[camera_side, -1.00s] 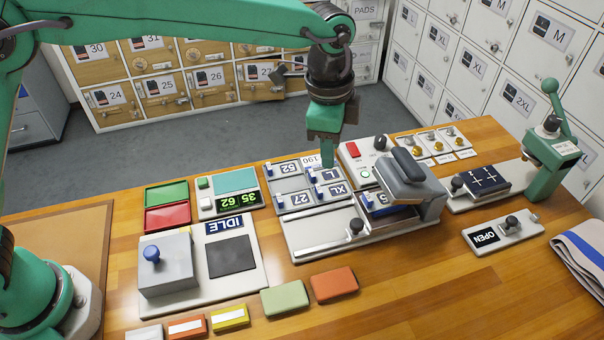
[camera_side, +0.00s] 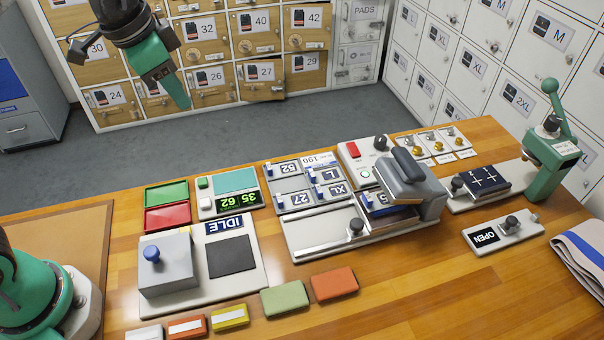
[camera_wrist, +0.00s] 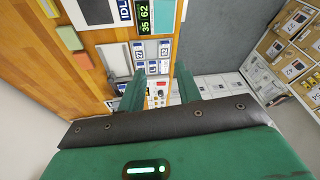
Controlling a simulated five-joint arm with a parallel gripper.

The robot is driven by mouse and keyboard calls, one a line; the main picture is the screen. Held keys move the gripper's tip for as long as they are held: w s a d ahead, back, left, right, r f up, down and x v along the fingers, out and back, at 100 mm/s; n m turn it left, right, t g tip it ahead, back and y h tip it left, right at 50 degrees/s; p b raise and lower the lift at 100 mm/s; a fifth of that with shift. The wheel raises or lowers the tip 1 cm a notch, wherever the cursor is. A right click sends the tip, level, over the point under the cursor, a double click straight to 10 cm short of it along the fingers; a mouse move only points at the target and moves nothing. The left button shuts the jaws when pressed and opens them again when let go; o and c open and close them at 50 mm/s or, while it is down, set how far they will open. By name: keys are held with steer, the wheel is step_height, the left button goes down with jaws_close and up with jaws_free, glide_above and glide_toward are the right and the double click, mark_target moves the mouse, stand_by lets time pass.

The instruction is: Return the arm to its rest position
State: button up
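My gripper (camera_side: 176,98) hangs in the air at the upper left of the side view, in front of the numbered lockers and well above the floor. It is tilted, with its green fingers pointing down and to the right. In the wrist view my gripper (camera_wrist: 158,85) shows two green fingers standing apart, with nothing between them. The bench and its panels lie beyond the fingers. My gripper touches nothing that I can see.
The wooden bench (camera_side: 410,290) carries a stamping fixture (camera_side: 405,180), a grey box with a blue knob (camera_side: 165,265) and a green lever press (camera_side: 550,165). One wooden locker door, 27 (camera_side: 265,92), stands slightly ajar. The air above the bench is clear.

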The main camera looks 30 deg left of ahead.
steer(key=s+a+f+n+t, duration=0.1)
steer(key=s+a+f+n, duration=0.1)
steer(key=s+a, duration=0.3)
steer(key=s+a+f+n+t+y, duration=0.1)
steer(key=s+a+n, duration=0.3)
steer(key=s, duration=0.3)
steer(key=shift+a+f, duration=0.35)
